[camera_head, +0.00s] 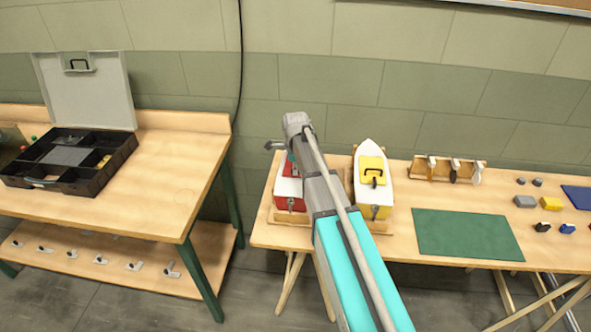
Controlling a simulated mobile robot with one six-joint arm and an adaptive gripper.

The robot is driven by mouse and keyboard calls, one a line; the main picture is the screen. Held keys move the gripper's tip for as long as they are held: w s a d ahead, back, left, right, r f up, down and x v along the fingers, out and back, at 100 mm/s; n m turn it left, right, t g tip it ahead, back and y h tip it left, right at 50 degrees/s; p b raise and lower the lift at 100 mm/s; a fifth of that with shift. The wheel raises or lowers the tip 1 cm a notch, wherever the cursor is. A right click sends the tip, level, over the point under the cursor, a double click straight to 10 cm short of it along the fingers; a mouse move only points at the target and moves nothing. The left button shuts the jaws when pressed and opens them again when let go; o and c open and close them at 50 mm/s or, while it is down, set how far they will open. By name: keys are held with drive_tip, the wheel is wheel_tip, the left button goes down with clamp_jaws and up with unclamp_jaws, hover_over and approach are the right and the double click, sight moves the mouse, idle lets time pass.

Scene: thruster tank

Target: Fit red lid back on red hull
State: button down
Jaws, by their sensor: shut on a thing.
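The red hull (285,203), with a white upper part, sits in a wooden cradle on the right-hand table. My arm crosses in front of it and hides much of it. My gripper (291,155) is over the red hull, mostly hidden behind my own wrist and arm links. It is shut on a red piece, the red lid (291,168), of which only a small part shows close above the white deck. I cannot tell whether the lid touches the hull.
A white and yellow boat (371,180) with a yellow lid stands close to the right. A green mat (467,234), a wooden rack (447,168) and several small blocks lie farther right. An open black case (110,155) is on the left bench (150,205).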

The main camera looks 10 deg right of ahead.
drive_tip(key=c, duration=0.7)
unclamp_jaws()
drive_tip(key=shift+r, duration=0.1)
drive_tip(key=shift+r+p, duration=3.95)
drive_tip(key=shift+p, duration=0.1)
drive_tip(key=shift+s, duration=0.1)
